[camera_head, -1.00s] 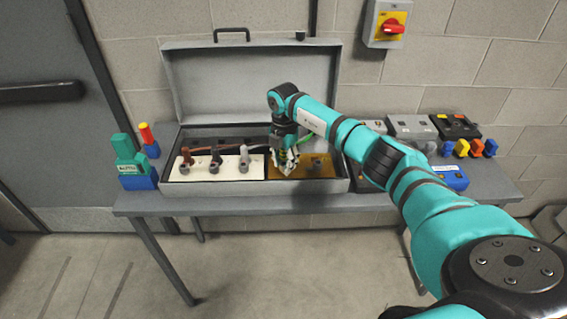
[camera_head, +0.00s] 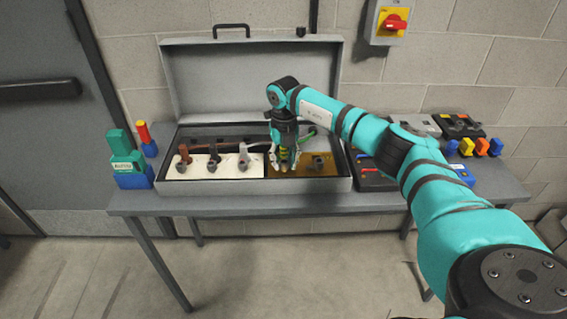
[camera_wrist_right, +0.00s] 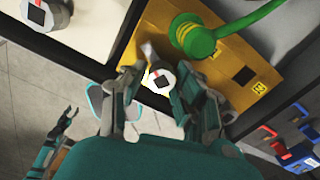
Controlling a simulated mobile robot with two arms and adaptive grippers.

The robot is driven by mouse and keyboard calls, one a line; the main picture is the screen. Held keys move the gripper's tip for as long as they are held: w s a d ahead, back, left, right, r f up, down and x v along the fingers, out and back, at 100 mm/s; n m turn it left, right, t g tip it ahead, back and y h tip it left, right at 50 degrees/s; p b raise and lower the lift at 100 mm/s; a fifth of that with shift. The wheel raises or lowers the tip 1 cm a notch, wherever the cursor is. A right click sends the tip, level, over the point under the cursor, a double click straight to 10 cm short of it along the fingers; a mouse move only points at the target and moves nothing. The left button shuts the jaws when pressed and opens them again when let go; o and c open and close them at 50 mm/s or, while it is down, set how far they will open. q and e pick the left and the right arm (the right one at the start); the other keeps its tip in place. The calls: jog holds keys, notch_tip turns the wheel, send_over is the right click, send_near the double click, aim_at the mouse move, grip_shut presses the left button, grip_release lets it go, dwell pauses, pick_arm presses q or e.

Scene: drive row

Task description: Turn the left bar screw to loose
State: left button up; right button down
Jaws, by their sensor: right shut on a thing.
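My right gripper (camera_head: 284,163) points down over the left end of the brown plate (camera_head: 300,185) in the grey case. It also shows in the right wrist view (camera_wrist_right: 155,95), with its fingers shut on the left bar screw (camera_wrist_right: 158,78), a grey round head with a pale top. In the head view the fingers hide most of that screw. The right bar screw (camera_head: 318,164) stands free to the right on the same plate. My left gripper (camera_wrist_right: 65,122) shows at lower left in the wrist view, apart from the case, its fingers open and empty.
A green cable (camera_wrist_right: 195,38) rises close behind the gripper. Several knobs stand on the white plate (camera_head: 205,172) to the left. The open lid (camera_head: 250,80) stands behind. A green and blue device (camera_head: 127,165) is left of the case; boxes and coloured pieces (camera_head: 466,147) are right.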

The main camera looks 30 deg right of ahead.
aim_at(285, 164)
jog(key=n+b, duration=0.1)
jog(key=n, duration=0.3)
jog(key=shift+d+n, duration=0.15)
jog(key=shift+n, duration=0.25)
jog(key=shift+r, duration=0.1)
dwell(0.3)
jog(key=c, duration=1)
grip_release()
notch_tip(285, 164, up, 12)
